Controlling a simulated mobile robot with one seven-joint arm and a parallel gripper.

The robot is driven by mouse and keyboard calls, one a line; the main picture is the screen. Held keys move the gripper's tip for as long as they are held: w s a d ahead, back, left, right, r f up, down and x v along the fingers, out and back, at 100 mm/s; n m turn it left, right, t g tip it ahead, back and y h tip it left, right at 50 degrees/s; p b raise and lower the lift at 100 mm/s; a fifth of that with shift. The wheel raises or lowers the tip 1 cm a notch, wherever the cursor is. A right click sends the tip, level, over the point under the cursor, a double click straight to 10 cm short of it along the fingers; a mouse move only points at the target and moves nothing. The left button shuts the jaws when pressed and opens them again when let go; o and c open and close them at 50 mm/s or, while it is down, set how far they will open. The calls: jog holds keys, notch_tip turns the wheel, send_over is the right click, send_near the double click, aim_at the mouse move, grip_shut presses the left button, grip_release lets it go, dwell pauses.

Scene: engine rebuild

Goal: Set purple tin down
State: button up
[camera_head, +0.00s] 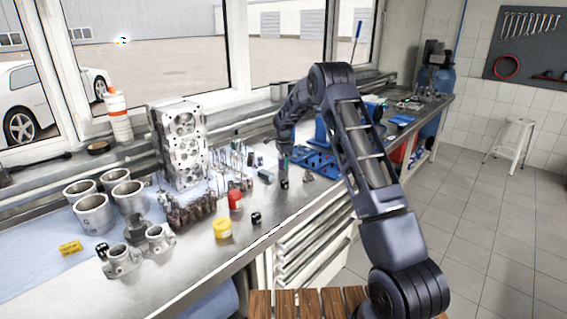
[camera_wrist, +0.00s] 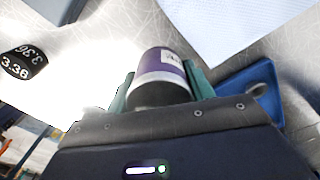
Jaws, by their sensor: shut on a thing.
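The purple tin (camera_wrist: 162,68) has a purple band, a pale label and a dark end. In the wrist view it sits between the two green fingers of my gripper (camera_wrist: 160,90), which is shut on it. In the head view my gripper (camera_head: 283,160) is low over the metal workbench (camera_head: 262,207), left of the blue tray. The tin cannot be made out clearly there. I cannot tell whether it touches the bench.
A black piece marked 3.36 (camera_wrist: 24,62) lies left of the tin. A blue tray (camera_wrist: 262,78) is close on its right. A red-capped jar (camera_head: 235,200) and a yellow jar (camera_head: 222,229) stand nearer the front. Engine parts crowd the bench's left.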

jog(key=o, duration=1.2)
jog(key=shift+f, duration=0.1)
jog(key=shift+c, duration=0.2)
